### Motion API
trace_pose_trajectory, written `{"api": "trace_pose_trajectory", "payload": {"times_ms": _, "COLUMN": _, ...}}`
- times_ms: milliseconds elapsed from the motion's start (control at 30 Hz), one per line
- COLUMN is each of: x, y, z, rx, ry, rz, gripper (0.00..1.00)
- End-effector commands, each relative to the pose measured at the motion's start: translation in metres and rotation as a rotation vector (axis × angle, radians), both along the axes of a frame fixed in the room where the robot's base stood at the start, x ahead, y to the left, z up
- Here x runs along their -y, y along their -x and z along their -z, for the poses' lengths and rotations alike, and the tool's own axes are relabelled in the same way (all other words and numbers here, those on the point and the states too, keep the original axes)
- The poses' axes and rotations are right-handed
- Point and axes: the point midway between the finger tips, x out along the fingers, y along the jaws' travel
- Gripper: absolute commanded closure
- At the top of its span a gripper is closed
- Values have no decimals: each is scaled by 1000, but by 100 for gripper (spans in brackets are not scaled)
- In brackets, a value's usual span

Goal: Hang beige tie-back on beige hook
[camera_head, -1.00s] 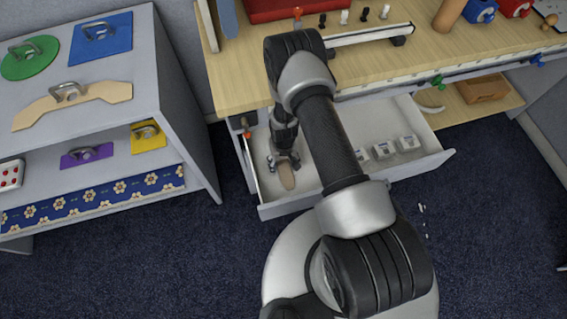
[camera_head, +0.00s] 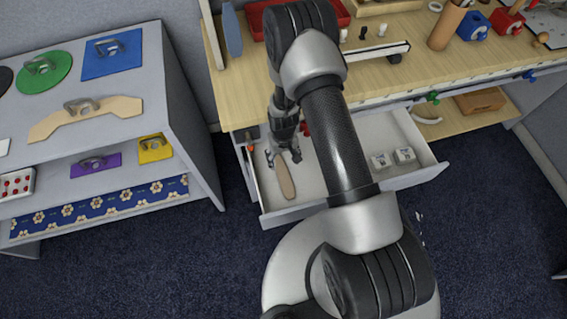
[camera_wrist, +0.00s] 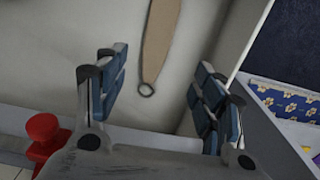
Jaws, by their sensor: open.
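The beige tie-back (camera_head: 284,180) is a long flat strip lying in the open drawer, near its left side. In the wrist view the strip (camera_wrist: 160,38) has a small dark ring at its near end. My gripper (camera_head: 284,156) is open at the tie-back's far end. In the wrist view my gripper (camera_wrist: 163,82) has its fingers apart on either side of the ring end, touching nothing that I can make out. I cannot make out a beige hook in these frames.
The drawer (camera_head: 318,205) also holds small white boxes (camera_head: 403,155). A red knob (camera_wrist: 42,130) is close to my gripper in the wrist view. Green (camera_head: 433,97) and blue (camera_head: 530,75) knobs line the desk edge. A grey shelf unit (camera_head: 165,95) stands left.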

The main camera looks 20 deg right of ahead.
Motion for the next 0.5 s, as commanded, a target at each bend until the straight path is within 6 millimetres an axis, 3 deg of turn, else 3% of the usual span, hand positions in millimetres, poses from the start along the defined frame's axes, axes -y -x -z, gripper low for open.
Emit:
{"api": "trace_pose_trajectory", "payload": {"times_ms": 100, "x": 0, "y": 0, "z": -22, "rx": 1, "ry": 0, "rz": 0, "gripper": 37}}
{"api": "trace_pose_trajectory", "payload": {"times_ms": 367, "x": 0, "y": -5, "z": -52, "rx": 11, "ry": 0, "rz": 0, "gripper": 37}}
{"api": "trace_pose_trajectory", "payload": {"times_ms": 467, "x": 0, "y": -15, "z": -89, "rx": 36, "ry": 0, "rz": 0, "gripper": 37}}
{"api": "trace_pose_trajectory", "payload": {"times_ms": 500, "x": 0, "y": -19, "z": -111, "rx": 51, "ry": 0, "rz": 0, "gripper": 37}}
